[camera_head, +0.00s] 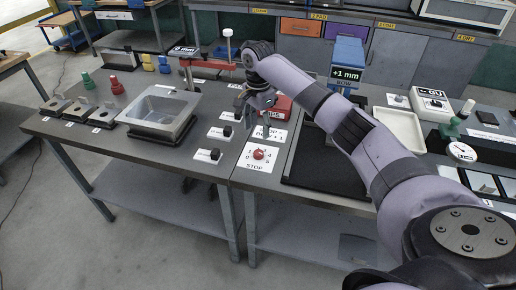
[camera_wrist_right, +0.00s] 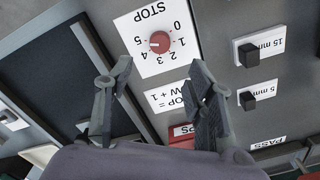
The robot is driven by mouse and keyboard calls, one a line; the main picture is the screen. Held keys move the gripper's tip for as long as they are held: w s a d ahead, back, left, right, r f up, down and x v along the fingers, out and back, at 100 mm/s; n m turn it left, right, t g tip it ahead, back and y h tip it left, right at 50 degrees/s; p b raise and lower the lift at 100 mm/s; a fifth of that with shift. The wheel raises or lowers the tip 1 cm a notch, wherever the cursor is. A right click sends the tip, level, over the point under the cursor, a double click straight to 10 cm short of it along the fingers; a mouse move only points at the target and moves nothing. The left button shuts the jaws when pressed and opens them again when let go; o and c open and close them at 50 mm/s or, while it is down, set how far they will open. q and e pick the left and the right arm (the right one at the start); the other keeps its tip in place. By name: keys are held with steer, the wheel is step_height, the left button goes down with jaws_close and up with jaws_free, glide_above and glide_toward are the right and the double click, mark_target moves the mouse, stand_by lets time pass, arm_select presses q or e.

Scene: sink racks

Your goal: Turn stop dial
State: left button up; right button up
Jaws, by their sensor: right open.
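The stop dial (camera_head: 259,154) is a red round knob on a white plate marked STOP with numbers, near the front edge of the table. My left gripper is not in view.
A white label plate (camera_wrist_right: 170,97) lies beside the dial. Black knobs on plates marked 15 mm (camera_wrist_right: 248,54) and 5 mm (camera_wrist_right: 248,100) stand to its side. A grey metal basin (camera_head: 162,110) is at the left, and a dark mat (camera_head: 325,170) lies right of the dial.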

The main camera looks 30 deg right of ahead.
mark_target(258, 153)
step_height(258, 153, down, 11)
steer(key=shift+r+p, duration=0.2)
steer(key=shift+p, duration=0.3)
steer(key=shift+c, duration=0.5)
steer(key=c, duration=1.1)
